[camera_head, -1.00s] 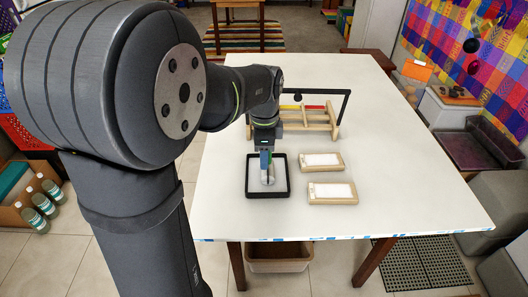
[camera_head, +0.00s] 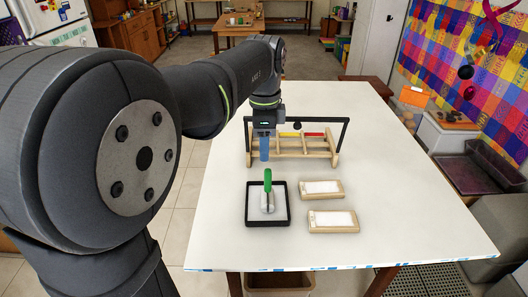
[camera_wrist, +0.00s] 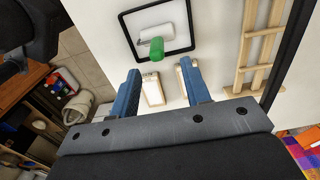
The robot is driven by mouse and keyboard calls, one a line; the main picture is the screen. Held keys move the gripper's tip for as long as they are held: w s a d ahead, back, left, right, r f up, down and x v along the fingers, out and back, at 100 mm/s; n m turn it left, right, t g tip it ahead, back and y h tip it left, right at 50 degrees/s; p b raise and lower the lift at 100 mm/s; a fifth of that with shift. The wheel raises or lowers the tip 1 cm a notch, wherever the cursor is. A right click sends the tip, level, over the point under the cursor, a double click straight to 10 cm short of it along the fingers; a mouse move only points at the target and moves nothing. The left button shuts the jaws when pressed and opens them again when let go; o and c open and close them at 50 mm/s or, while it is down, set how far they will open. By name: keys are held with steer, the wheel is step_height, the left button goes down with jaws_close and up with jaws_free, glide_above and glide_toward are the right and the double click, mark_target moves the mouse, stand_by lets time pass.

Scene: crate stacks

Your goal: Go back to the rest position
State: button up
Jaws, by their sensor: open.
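My gripper (camera_head: 264,152) hangs above the table with its blue fingers pointing down. It is open and empty; in the wrist view its two fingers (camera_wrist: 161,78) stand wide apart. In the wrist view the green handle (camera_wrist: 157,47) and white base also show, clear of the fingers. My gripper is above and behind the tool, in front of the wooden rack, touching neither as far as I can tell.
A wooden rack (camera_head: 310,146) under a black bar frame stands behind the tray. Two wood-framed white blocks (camera_head: 321,187) (camera_head: 332,219) lie right of the tray. The right side of the white table (camera_head: 410,200) is clear.

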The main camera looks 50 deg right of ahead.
steer(key=shift+f, duration=0.1)
step_height(320, 180, down, 12)
steer(key=shift+r, duration=1.9)
steer(key=shift+f, duration=0.1)
